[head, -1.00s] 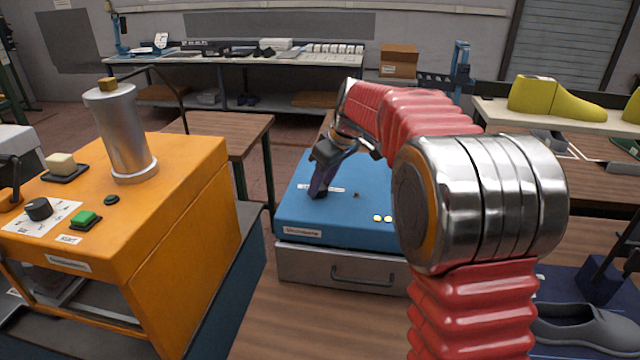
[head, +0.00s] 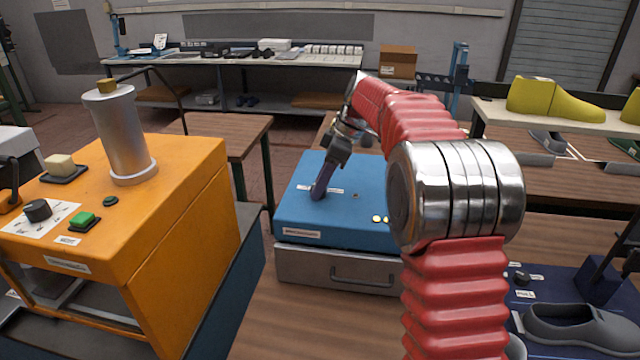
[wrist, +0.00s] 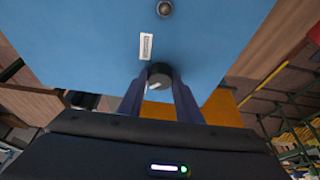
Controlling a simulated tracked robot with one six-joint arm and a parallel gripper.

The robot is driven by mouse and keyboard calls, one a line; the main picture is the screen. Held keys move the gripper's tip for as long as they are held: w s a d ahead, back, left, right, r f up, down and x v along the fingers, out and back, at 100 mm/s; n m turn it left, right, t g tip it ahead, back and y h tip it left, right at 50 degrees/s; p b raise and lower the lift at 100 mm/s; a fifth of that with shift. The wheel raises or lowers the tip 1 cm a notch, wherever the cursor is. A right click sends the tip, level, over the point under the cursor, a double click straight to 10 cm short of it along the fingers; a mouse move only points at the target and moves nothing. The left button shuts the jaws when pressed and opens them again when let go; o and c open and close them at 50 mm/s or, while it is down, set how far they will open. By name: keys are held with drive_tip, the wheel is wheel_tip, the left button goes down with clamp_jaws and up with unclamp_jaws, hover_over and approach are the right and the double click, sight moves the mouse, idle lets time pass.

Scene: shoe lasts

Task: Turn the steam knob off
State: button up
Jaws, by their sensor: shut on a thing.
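A dark round knob (wrist: 160,74) with a small white mark stands on the blue box (wrist: 75,40), below a white label. My gripper (wrist: 159,80) is shut on this knob, one purple finger on each side. In the head view my gripper (head: 320,188) reaches down onto the top of the blue box (head: 296,222), towards its left side. My fingers hide the knob there. The label is too small to read, and I cannot tell which setting the mark points to.
An orange machine (head: 190,215) with a metal cylinder (head: 122,135), green button (head: 83,220) and its own dark knob (head: 38,210) stands at left. A drawer unit (head: 330,268) is under the blue box. A grey shoe (head: 580,328) lies at lower right.

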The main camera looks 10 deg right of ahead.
drive_tip(key=shift+w+d+r, duration=0.1)
drive_tip(key=o, duration=1)
drive_tip(key=shift+o, duration=0.2)
drive_tip(key=v, duration=1.3)
drive_tip(key=shift+r, duration=0.25)
drive_tip(key=shift+d, duration=0.1)
